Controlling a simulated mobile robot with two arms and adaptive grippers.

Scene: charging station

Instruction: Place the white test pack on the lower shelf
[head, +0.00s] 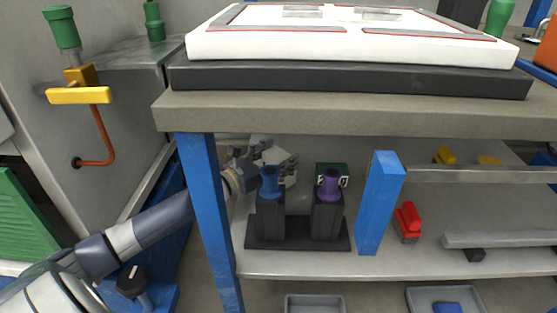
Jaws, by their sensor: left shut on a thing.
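My left gripper (285,163) reaches in from the left, past the blue post, into the space under the top of the bench. It is shut on a pale piece beside and behind the blue connector; I take this for the white test pack, but fingers and connector hide most of it. The lower shelf (290,265) runs below the gripper. The gripper is above the shelf surface. My right gripper is not in view.
A black stand with a blue connector (270,183) and a purple connector (330,185) stands on the lower shelf, close to the gripper. A blue block (380,203) and a red clamp (408,222) stand to the right. A large white flat case (350,38) lies on top.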

